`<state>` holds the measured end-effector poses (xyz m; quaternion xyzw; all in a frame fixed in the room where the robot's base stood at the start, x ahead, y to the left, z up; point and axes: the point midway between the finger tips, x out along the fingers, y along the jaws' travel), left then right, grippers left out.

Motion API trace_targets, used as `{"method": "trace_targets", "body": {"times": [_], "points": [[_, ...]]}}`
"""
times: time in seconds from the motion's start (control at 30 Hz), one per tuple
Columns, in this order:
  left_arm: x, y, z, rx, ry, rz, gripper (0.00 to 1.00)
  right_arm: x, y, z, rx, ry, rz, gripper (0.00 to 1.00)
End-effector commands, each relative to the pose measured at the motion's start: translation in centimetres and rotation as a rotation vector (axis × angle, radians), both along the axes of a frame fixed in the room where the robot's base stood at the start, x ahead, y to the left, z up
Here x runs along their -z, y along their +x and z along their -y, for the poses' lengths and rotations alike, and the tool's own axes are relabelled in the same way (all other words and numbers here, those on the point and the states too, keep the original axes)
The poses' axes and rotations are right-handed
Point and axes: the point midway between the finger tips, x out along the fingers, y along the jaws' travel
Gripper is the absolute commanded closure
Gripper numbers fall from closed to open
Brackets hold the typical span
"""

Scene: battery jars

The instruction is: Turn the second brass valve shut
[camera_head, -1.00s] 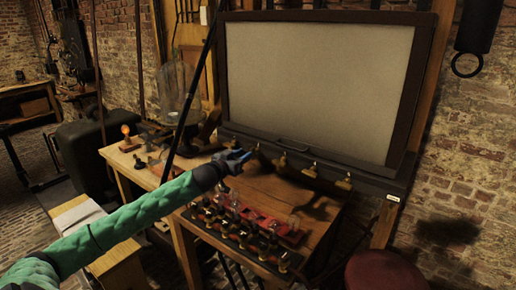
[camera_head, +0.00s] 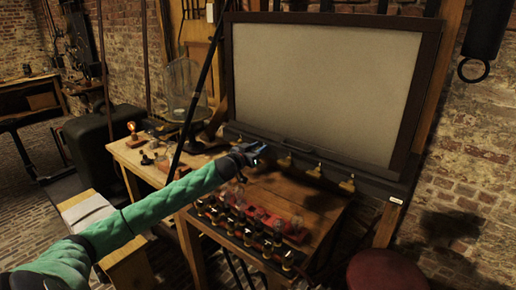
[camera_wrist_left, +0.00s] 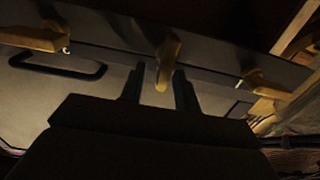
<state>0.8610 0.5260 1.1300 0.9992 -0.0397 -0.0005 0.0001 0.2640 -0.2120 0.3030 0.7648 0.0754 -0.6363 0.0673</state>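Several brass valves sit in a row on the dark bar (camera_head: 330,168) below the large pale screen. Three show clear in the head view, the nearest to the gripper being a brass valve (camera_head: 285,160). My left gripper (camera_head: 257,151) is at the bar, left of that valve, and hides part of the row. In the left wrist view one brass valve (camera_wrist_left: 168,58) stands at the gap between the two open fingers (camera_wrist_left: 160,88); whether they touch it, I cannot tell. A further valve shows on each side there, at left (camera_wrist_left: 35,38) and right (camera_wrist_left: 265,88). My right gripper is out of view.
A wooden table (camera_head: 315,212) with a rack of small jars (camera_head: 245,235) stands below the bar. A glass jar (camera_head: 185,90) and a small glowing lamp (camera_head: 132,128) stand on the table at left. A round red stool (camera_head: 385,272) is at lower right.

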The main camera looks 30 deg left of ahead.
Motion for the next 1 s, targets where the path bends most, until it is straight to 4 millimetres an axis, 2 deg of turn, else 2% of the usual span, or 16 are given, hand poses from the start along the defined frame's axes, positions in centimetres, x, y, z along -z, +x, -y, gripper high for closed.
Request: {"method": "trace_targets", "body": {"times": [0.13,0.3,0.67,1.0], "points": [[0.00,-0.01,-0.01,0.000,0.000,0.000,0.70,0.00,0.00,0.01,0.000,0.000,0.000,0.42],[-0.01,-0.01,-0.01,0.000,0.000,0.000,1.00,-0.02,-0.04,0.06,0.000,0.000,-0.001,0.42],[-0.01,-0.02,0.07,0.000,0.032,0.004,1.00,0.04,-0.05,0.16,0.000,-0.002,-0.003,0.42],[0.05,-0.02,0.53,-0.002,0.243,0.021,1.00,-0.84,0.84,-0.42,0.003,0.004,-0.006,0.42]]}}
